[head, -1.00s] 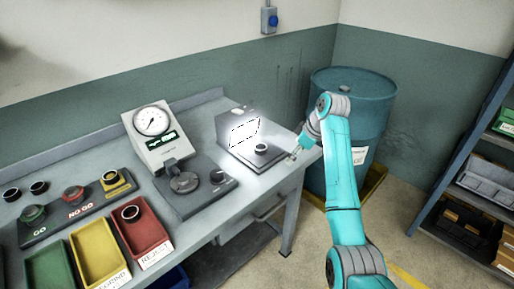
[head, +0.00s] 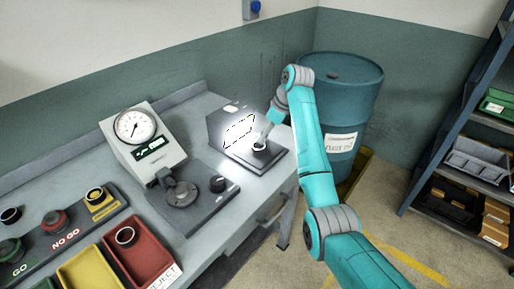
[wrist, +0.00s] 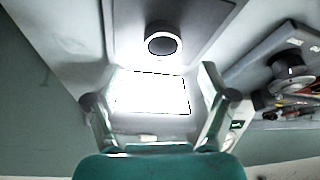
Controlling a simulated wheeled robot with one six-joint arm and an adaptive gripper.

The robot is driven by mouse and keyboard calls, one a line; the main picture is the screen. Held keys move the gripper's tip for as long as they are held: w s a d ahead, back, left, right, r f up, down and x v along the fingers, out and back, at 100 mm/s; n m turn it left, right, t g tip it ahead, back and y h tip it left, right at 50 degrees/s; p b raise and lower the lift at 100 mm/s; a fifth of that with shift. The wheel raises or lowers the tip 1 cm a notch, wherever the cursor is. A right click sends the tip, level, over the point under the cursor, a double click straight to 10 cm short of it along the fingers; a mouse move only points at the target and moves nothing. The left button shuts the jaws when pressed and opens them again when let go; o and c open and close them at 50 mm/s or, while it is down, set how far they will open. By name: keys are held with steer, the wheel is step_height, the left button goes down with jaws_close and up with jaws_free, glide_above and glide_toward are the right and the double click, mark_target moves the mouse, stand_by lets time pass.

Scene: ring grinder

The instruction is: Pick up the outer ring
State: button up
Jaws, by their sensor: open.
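A small dark-centred ring with a bright rim (head: 259,146) sits on the dark plate (head: 272,160) of the lit station on the bench. In the wrist view the ring (wrist: 163,41) shows as a pale round rim with a dark middle, ahead of the fingertips. My gripper (head: 264,135) is over the station, close to the ring, and partly blends into the glare in the head view. In the wrist view my gripper (wrist: 161,72) has its two fingers wide apart with nothing between them, and the ring lies beyond the gap.
The bright screen block (head: 232,128) stands right behind the plate. A dial gauge (head: 142,145) with a dark measuring fixture (head: 182,192) is to the left. A red bin (head: 146,258) holds another ring. A blue drum (head: 345,100) stands behind my arm.

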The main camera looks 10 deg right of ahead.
mark_target(256, 152)
steer(key=shift+s+x, duration=0.1)
steer(key=shift+x, duration=1.55)
steer(key=shift+s+x, duration=0.15)
steer(key=shift+x, duration=1.5)
steer(key=c, duration=1.4)
